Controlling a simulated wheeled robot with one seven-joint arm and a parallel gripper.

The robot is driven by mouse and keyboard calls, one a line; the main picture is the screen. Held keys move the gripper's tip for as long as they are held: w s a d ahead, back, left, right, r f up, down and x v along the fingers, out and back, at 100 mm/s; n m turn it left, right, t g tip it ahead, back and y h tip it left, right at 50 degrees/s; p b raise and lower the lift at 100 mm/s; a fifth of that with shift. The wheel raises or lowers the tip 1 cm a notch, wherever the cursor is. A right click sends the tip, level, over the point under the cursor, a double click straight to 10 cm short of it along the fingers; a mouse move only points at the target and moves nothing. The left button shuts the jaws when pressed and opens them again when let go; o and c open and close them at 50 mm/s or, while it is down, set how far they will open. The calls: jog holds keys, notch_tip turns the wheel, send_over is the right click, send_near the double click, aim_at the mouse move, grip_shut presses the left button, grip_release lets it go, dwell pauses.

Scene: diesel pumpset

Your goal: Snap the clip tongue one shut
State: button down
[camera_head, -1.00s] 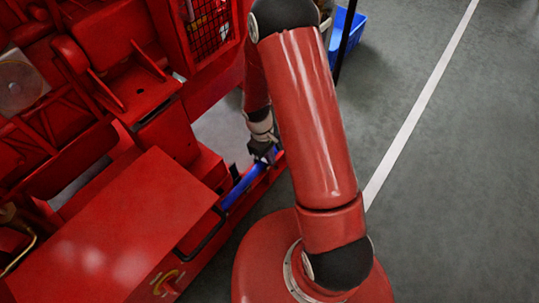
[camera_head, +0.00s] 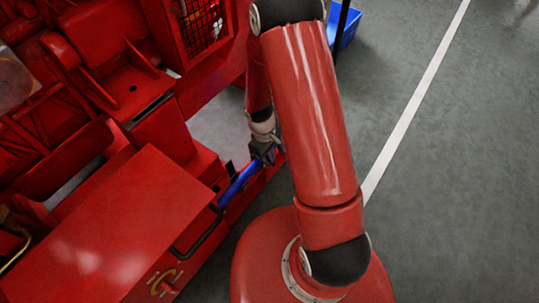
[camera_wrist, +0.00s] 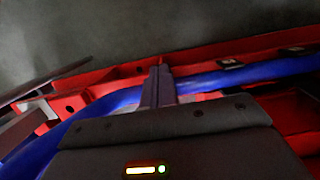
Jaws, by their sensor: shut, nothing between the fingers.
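A blue hose (camera_head: 238,184) runs along the red base rail of the machine; it also crosses the wrist view (camera_wrist: 120,100). My gripper (camera_head: 266,158) is over the rail at the hose's far visible end. In the wrist view my fingers (camera_wrist: 158,78) are together, with nothing seen between them, and overlap the hose. A small dark piece (camera_head: 231,168) stands up beside the hose, left of my gripper. A long dark tilted plate (camera_wrist: 62,75) shows left of my fingers in the wrist view. Either may be the clip tongue; I cannot tell. Contact with the hose is unclear.
Small dark fittings (camera_wrist: 229,63) sit along the hose to the right in the wrist view. A red box (camera_head: 130,215) and a black bent handle (camera_head: 200,235) are nearby. Open grey floor (camera_head: 450,170) lies to the right. A blue crate (camera_head: 347,25) stands at the back.

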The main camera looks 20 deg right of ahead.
notch_tip(320, 180, up, 14)
jog(key=p, duration=0.4)
jog(key=shift+r, duration=0.1)
jog(key=s+r+m+t+p, duration=0.1)
jog(key=s+r+m+t, duration=0.25)
jog(key=r, duration=1.35)
jog(key=s+r+m+t+y+p, duration=0.1)
jog(key=s+r+m+t, duration=0.2)
jog(key=s+r, duration=0.8)
jog(key=shift+s+d+r+m+t, duration=0.25)
jog(key=shift+s+r+m+t, duration=0.1)
jog(key=shift+s, duration=0.35)
jog(key=shift+a, duration=0.1)
